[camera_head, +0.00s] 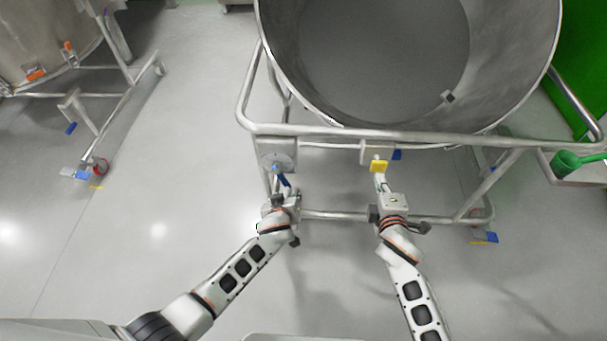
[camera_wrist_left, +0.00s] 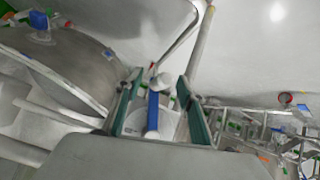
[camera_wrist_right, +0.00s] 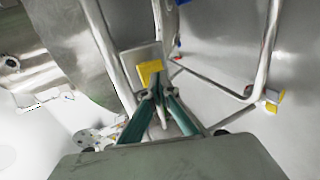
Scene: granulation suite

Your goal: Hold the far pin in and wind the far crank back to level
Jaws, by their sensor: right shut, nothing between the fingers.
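A steel disc (camera_head: 277,161) with a blue crank handle (camera_head: 284,181) is on the front left of the trolley frame. My left gripper (camera_head: 281,190) is there; in the left wrist view its fingers (camera_wrist_left: 158,82) stand apart on either side of the blue handle (camera_wrist_left: 152,113), with gaps showing. A yellow pin knob (camera_head: 378,166) is on a small plate at the front middle of the frame. My right gripper (camera_head: 381,181) is shut and empty. In the right wrist view its fingertips (camera_wrist_right: 160,88) are right at the yellow knob (camera_wrist_right: 150,71); whether they press it I cannot tell.
A large open steel bowl (camera_head: 385,45) sits in the tubular trolley frame (camera_head: 350,132) above the grippers. A second trolley (camera_head: 118,112) stands at the left. A green object (camera_head: 566,163) is on a shelf at the right. The floor between the trolleys is clear.

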